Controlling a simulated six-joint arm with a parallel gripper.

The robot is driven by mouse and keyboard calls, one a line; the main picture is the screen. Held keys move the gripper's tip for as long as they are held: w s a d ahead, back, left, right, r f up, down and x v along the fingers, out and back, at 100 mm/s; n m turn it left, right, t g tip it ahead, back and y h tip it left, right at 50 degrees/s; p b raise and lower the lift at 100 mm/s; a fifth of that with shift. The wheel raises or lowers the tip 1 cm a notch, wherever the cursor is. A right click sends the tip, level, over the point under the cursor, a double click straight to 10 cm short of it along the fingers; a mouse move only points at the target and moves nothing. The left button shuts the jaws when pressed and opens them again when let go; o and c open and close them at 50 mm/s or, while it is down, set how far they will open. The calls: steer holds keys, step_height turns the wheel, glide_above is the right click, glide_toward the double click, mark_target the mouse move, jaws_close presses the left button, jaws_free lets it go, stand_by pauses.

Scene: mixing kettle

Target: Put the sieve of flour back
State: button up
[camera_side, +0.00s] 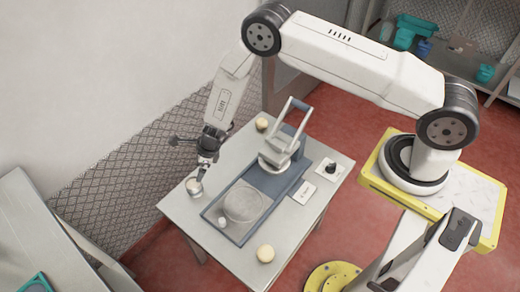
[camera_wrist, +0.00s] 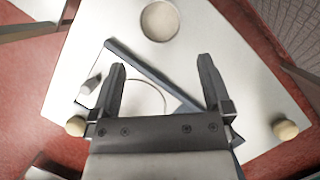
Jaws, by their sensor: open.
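A round holder filled with cream-coloured powder, apparently the sieve of flour (camera_side: 194,187), sits near the left corner of the white table. In the wrist view the same round cream top (camera_wrist: 160,20) lies beyond the fingertips, near the top edge. My gripper (camera_side: 203,168) is just above and beside it in the side view. In the wrist view my gripper (camera_wrist: 162,62) has its two fingers wide apart with nothing between them. The sieve's handle and mesh are too small to make out.
A blue-grey base with a round plate (camera_side: 245,204) and a tilted kettle-like part (camera_side: 280,150) fills the table's middle. Similar round cream items (camera_side: 262,123) (camera_side: 265,253) stand at other corners. A knob box (camera_side: 330,168) is at right. A mesh wall (camera_side: 130,180) runs close behind my gripper.

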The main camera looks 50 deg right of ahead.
steer(key=shift+r, duration=0.1)
steer(key=s+d+r+n, duration=0.3)
steer(key=r+n, duration=0.4)
steer(key=r, duration=0.2)
steer(key=s+d+r+n, duration=0.3)
steer(key=r+n, duration=0.3)
steer(key=r, duration=0.3)
steer(key=s+d+r+n+h, duration=0.1)
steer(key=s+d+r+n, duration=0.3)
steer(key=s+n, duration=0.3)
steer(key=s+d+r+n+h, duration=0.2)
steer(key=s+d+r+n, duration=0.2)
steer(key=s, duration=0.5)
step_height(320, 180, up, 2)
steer(key=n, duration=0.3)
steer(key=shift+r+g, duration=0.15)
steer(key=shift+g, duration=0.15)
